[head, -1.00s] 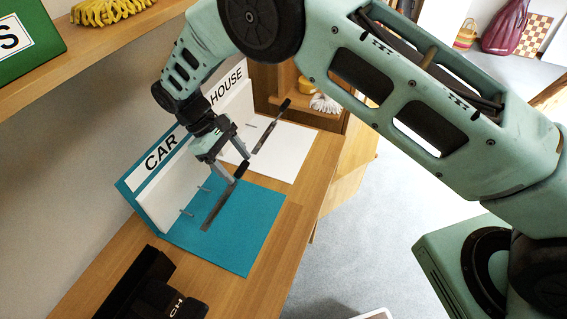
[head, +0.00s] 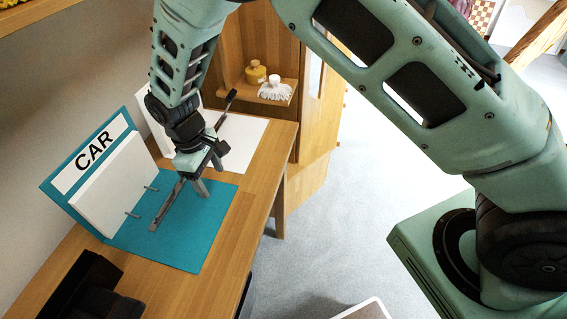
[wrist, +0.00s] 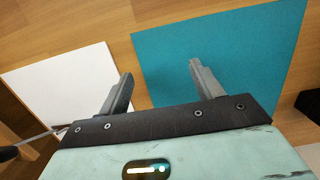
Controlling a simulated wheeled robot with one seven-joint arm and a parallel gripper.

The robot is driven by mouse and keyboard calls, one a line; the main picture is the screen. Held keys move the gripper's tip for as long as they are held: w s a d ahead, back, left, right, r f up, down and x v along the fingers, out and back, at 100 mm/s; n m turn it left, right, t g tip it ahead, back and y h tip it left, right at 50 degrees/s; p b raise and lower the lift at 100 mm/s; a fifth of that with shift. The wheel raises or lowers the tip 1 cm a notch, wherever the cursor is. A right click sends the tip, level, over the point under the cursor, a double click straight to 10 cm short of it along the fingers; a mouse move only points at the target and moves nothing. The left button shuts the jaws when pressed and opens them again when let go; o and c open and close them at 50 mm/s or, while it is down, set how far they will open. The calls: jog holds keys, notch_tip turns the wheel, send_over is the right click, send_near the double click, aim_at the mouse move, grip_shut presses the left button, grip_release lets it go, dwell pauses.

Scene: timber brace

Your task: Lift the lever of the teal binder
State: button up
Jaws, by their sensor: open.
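The teal binder (head: 212,222) lies open on the desk, its cover marked CAR standing at the left. In the wrist view its teal sheet (wrist: 225,50) shows beyond the fingers. The binder's grey lever (head: 165,211) runs from the sheet up toward my gripper. Its upper end and black tip are hidden or cannot be told apart from the gripper. My gripper (head: 194,187) is open, pointing down over the far part of the teal sheet, close to the lever. In the wrist view my gripper (wrist: 160,75) has its fingers apart with no lever visible between them.
A white binder (head: 245,145) with its own black-tipped lever (head: 229,103) lies beyond the teal one. A black object (head: 85,290) sits on the near desk. A cabinet (head: 310,100) stands behind.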

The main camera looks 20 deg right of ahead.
jog(key=shift+s+d+f+t+y+b, duration=0.2)
jog(key=shift+f+t+y+b, duration=0.1)
jog(key=shift+f+b, duration=0.3)
jog(key=shift+s+d+f+t+y+b, duration=0.1)
jog(key=shift+d+f+t+y+b, duration=0.15)
jog(key=shift+f+b, duration=0.3)
notch_tip(320, 180, up, 19)
jog(key=s+d+r+m+p, duration=0.1)
jog(key=s+d+r+p, duration=0.1)
jog(key=s, duration=0.7)
jog(key=s+d+r+m+y+p, duration=0.1)
jog(key=s+d+r+p, duration=0.2)
jog(key=s+d, duration=0.3)
jog(key=s+r, duration=0.1)
jog(key=s, duration=0.3)
jog(key=shift+s+r+p, duration=0.2)
jog(key=shift+s+p, duration=0.05)
jog(key=shift+p, duration=0.1)
jog(key=shift+d, duration=0.1)
jog(key=shift+m, duration=0.4)
jog(key=s+d, duration=0.1)
jog(key=s, duration=0.1)
jog(key=s+d+f, duration=0.1)
jog(key=s+d, duration=0.1)
jog(key=shift+s, duration=0.15)
